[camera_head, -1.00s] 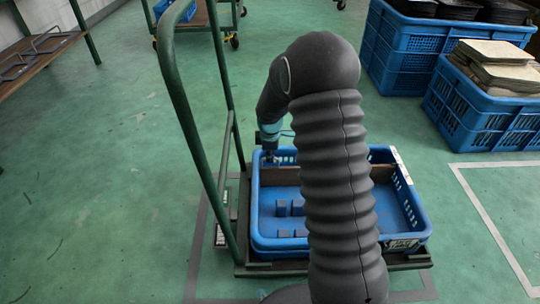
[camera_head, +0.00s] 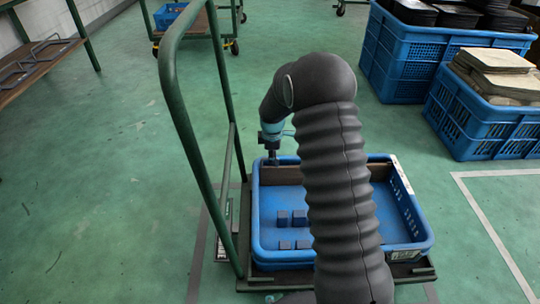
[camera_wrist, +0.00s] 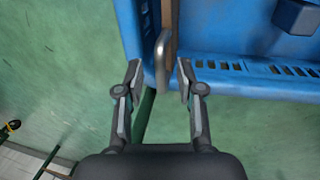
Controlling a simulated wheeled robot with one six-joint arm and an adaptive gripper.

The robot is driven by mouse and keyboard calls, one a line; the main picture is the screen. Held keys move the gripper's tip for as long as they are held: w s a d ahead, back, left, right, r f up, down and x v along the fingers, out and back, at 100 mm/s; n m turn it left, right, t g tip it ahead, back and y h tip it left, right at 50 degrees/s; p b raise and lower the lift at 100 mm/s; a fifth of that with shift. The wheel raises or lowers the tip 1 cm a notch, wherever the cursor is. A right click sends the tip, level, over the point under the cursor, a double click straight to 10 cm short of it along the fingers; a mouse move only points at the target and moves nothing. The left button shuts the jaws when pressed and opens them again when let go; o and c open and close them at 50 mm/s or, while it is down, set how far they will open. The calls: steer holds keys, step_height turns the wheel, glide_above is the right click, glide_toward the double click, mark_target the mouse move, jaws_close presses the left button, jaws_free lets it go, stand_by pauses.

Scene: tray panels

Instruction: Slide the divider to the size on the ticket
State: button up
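The divider (camera_head: 284,175) is a brown board standing across the tray near its far wall; my arm hides its middle. The blue tray (camera_head: 260,235) sits on a cart. In the wrist view, a grey metal loop (camera_wrist: 163,45) stands beside a brown strip that looks like the divider's edge, at the tray wall (camera_wrist: 132,35). My gripper (camera_wrist: 160,76) is open, its fingertips apart on either side of the loop's near end, with nothing clamped. In the head view my gripper (camera_head: 272,158) is at the tray's far left corner. A white label (camera_head: 405,254) is at the tray's front right, too small to read.
Several dark blue blocks (camera_head: 291,218) lie on the tray floor, in front of the divider. The cart's green handle frame (camera_head: 190,125) rises on the left. Blue crates (camera_head: 480,120) stand at the back right.

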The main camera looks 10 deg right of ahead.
steer(key=shift+a+r, duration=0.1)
step_height(320, 180, up, 12)
steer(key=s, duration=0.2)
steer(key=shift+s+f, duration=0.2)
steer(key=shift+a, duration=0.1)
